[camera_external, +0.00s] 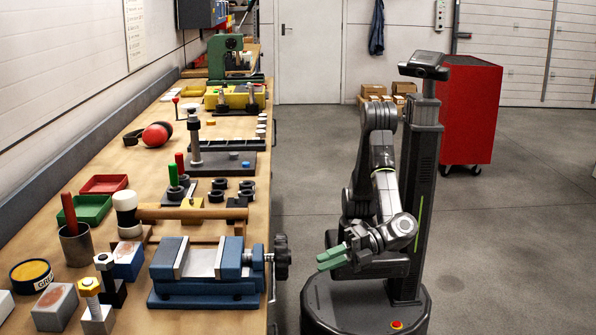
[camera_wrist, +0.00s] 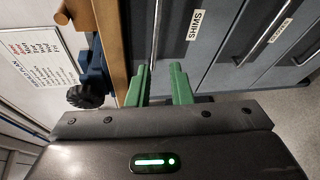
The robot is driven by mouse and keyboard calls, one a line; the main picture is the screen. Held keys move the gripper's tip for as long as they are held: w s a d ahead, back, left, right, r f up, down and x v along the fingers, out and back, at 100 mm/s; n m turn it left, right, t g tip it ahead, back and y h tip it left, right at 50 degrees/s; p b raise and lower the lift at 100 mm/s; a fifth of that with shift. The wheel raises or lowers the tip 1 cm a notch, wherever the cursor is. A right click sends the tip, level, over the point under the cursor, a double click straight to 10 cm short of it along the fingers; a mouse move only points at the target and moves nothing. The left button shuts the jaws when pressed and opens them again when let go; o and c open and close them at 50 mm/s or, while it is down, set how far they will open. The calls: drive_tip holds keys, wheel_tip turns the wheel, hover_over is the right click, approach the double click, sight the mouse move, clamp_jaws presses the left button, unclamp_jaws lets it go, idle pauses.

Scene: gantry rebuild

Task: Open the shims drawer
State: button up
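The shims drawer (camera_wrist: 198,62) is a dark grey front with a white SHIMS label (camera_wrist: 194,25) in the wrist view. It looks shut, level with the front beside it. Its thin metal bar handle (camera_wrist: 155,32) runs up the picture beside the label. My gripper (camera_wrist: 160,72) has two green fingers, parted and empty. The lower end of the handle shows in line with the gap between them; I cannot tell how far off it is. In the external view my gripper (camera_external: 332,258) is right of the bench, fingers pointing at it. The drawer fronts are hidden there.
The wooden bench (camera_external: 140,165) has a blue vise (camera_external: 205,270) whose dark handle (camera_external: 281,257) sticks out past the bench edge, near my gripper. The vise handle also shows in the wrist view (camera_wrist: 86,96). More labelled drawers (camera_wrist: 285,60) are at right. The floor (camera_external: 500,260) is clear.

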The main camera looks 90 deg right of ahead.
sight(273, 276)
drive_tip(key=shift+m+y, duration=0.4)
drive_tip(key=shift+m, duration=0.5)
drive_tip(key=b+x, duration=0.1)
drive_tip(key=x, duration=0.8)
drive_tip(key=d+b+x, duration=0.1)
drive_tip(key=x, duration=0.3)
drive_tip(key=shift+w+a+r+b, duration=0.1)
drive_tip(key=shift+w+b, duration=0.1)
drive_tip(key=shift+w, duration=0.15)
drive_tip(key=shift+w+r+b, duration=0.1)
drive_tip(key=shift+w+b, duration=0.05)
drive_tip(key=shift+w, duration=0.15)
clamp_jaws()
